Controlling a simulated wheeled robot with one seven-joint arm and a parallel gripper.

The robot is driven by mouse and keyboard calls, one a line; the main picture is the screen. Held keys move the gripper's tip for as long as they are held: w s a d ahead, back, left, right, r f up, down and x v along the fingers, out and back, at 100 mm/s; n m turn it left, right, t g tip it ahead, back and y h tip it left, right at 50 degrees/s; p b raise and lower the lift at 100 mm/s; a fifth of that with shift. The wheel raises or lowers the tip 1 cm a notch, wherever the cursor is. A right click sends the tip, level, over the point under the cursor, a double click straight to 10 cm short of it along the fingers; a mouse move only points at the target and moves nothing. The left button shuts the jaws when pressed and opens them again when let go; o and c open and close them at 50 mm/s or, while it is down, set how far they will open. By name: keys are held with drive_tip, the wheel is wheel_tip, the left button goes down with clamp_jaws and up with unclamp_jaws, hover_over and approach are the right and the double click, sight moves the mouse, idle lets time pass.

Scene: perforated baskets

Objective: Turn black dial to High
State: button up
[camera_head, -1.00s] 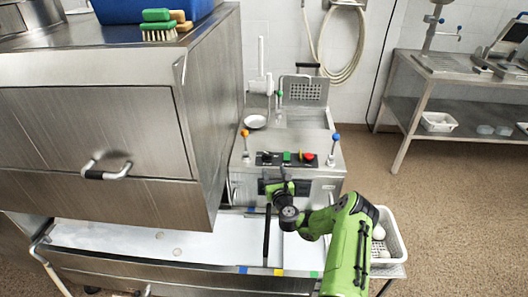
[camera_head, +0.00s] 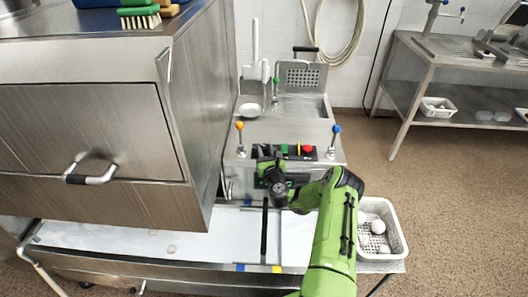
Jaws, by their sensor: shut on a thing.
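The dark control panel (camera_head: 296,152) is on the front of the steel sink unit. It carries a green button (camera_head: 284,149), a yellow control (camera_head: 298,149) and a red button (camera_head: 307,149). My gripper (camera_head: 265,155) is at the panel's left end, where the black dial sits, and is shut on the dial. The dial is hidden behind my gripper, so I cannot read its setting or see the High mark.
An orange-knobbed lever (camera_head: 239,138) stands just left of my gripper and a blue-knobbed lever (camera_head: 333,140) to the right. A large steel machine (camera_head: 95,120) fills the left. A white perforated basket (camera_head: 392,228) with white items is at the lower right.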

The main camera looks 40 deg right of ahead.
drive_tip(key=shift+s+a+f, duration=0.1)
drive_tip(key=shift+f, duration=0.05)
drive_tip(key=shift+a+m+h, duration=0.1)
drive_tip(key=shift+m+h, duration=0.2)
drive_tip(key=shift+h, duration=0.1)
drive_tip(key=shift+g+h, duration=0.4)
drive_tip(key=m+g+h, duration=0.2)
drive_tip(key=m+h, duration=0.1)
drive_tip(key=m+g+h, duration=0.1)
drive_tip(key=h, duration=0.1)
drive_tip(key=shift+w+a+g+b, duration=0.35)
drive_tip(key=shift+w+g+b, duration=0.05)
drive_tip(key=m+g+h+b, duration=0.1)
drive_tip(key=g, duration=0.1)
drive_tip(key=m+g+h+b, duration=0.1)
drive_tip(key=m, duration=0.1)
drive_tip(key=shift+w+a+m+g+h, duration=0.1)
drive_tip(key=shift+w+m+g+h, duration=0.2)
drive_tip(key=shift+g, duration=0.1)
drive_tip(key=shift+m+g+b, duration=0.3)
drive_tip(key=shift+g+b, duration=0.1)
drive_tip(key=shift+b, duration=0.05)
drive_tip(key=shift+r+g+h, duration=0.3)
